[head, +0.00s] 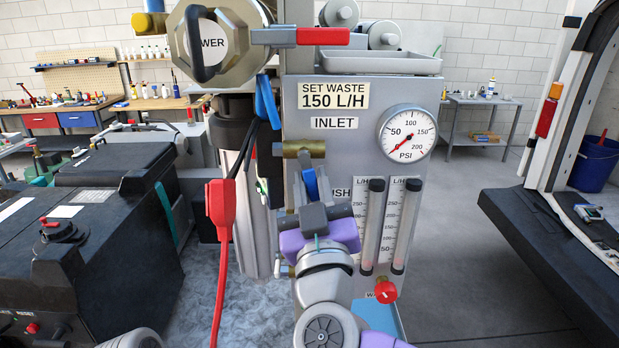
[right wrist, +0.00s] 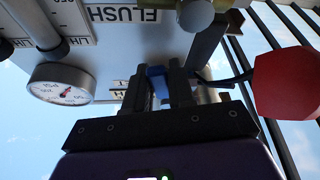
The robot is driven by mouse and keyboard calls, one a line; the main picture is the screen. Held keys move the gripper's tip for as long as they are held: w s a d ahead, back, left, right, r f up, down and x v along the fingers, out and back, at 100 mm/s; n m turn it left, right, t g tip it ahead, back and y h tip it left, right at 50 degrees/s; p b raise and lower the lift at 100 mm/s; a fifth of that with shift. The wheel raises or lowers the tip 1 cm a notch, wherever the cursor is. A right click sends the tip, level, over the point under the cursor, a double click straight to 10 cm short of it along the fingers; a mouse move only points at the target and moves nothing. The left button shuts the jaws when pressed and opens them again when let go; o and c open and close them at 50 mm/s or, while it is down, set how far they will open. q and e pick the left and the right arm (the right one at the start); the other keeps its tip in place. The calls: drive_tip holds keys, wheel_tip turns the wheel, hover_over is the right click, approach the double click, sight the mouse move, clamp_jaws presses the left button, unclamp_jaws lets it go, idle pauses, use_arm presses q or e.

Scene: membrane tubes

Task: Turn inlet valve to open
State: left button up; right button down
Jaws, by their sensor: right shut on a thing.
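The inlet valve shows in the head view under the INLET label (head: 334,123) on the grey panel, with a brass body (head: 298,149) and a blue handle (head: 310,182) hanging below it. My right gripper (head: 318,205) comes up from below and is shut on the blue handle. In the right wrist view, the blue handle (right wrist: 157,81) shows between the dark fingers of my right gripper (right wrist: 169,88). The fingers hide part of the handle. My left gripper is not in view.
A pressure gauge (head: 407,133) and two flow tubes (head: 373,225) are on the panel to the right. A red knob (head: 386,291) sits below them. A red plug with its cable (head: 221,205) hangs to the left. A red-handled lever (head: 322,36) is above.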

drive_tip(key=c, duration=1)
unclamp_jaws()
drive_tip(key=shift+c, duration=0.2)
drive_tip(key=v, duration=0.7)
drive_tip(key=shift+s, duration=0.3)
